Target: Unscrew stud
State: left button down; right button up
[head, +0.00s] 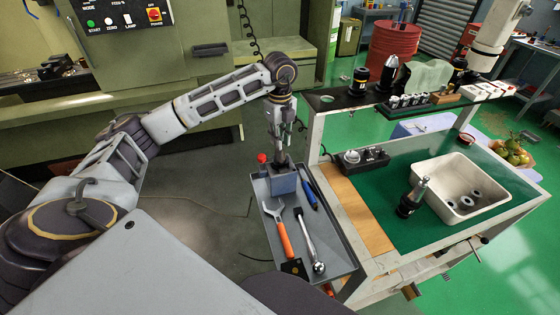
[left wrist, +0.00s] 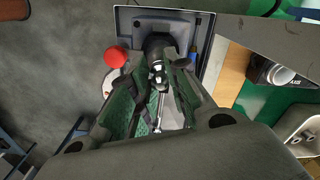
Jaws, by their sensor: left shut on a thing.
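My left gripper (head: 282,152) points down over a blue-grey block (head: 284,184) at the back of the grey tray. In the left wrist view my left gripper (left wrist: 158,100) has its green-padded fingers close around a small shiny metal stud (left wrist: 157,70). It is shut on this stud. A dark round holder (left wrist: 157,43) shows just beyond the stud, at the block. The fingers hide part of the stud, and I cannot tell whether its thread is still engaged. A second black tool holder (head: 408,205) with a metal tip stands on the green mat.
The grey tray (head: 343,262) holds an orange-handled wrench (head: 283,236), a ratchet (head: 308,240) and a blue pen-like tool (head: 308,193). A red knob (head: 262,158) is beside the block. A white bin (head: 432,173) with several dark rings sits on the green mat (head: 385,178). A shelf stands behind.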

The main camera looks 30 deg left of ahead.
pick_arm(q)
jog(key=shift+n, duration=0.9)
jog(key=c, duration=1.3)
grip_release()
jog(key=shift+m, duration=1.5)
jog(key=shift+m+b, duration=0.3)
jog(key=shift+m, duration=1)
pick_arm(e)
jog(key=shift+a+f, duration=0.25)
jog(key=shift+a, duration=0.35)
jog(key=shift+d, duration=0.1)
